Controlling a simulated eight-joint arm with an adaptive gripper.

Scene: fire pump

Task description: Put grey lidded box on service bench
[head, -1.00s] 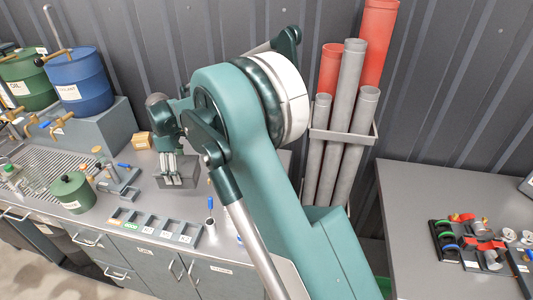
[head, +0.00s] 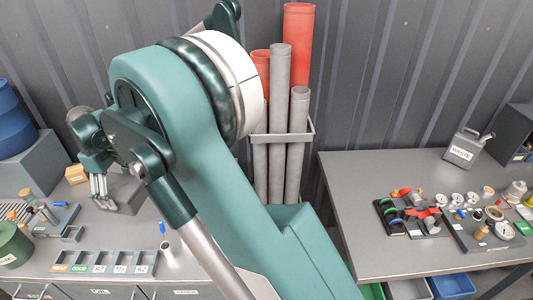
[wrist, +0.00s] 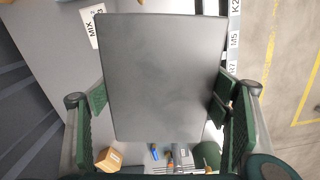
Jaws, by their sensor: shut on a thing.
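The grey lidded box (head: 124,194) is in my gripper, over the left-hand bench in the head view. In the wrist view its flat grey face (wrist: 163,75) fills the middle, between the green finger pads. My gripper (head: 103,186) is shut on it; it also shows in the wrist view (wrist: 165,110). My arm hides part of the scene in the head view. A grey bench (head: 350,190) stands at the right and another bench (head: 110,229) at the left; no label shows which is the service bench.
A pipe rack (head: 283,138) stands between the benches. A labelled sorting tray (head: 105,262) and cardboard box (head: 76,174) are on the left bench.

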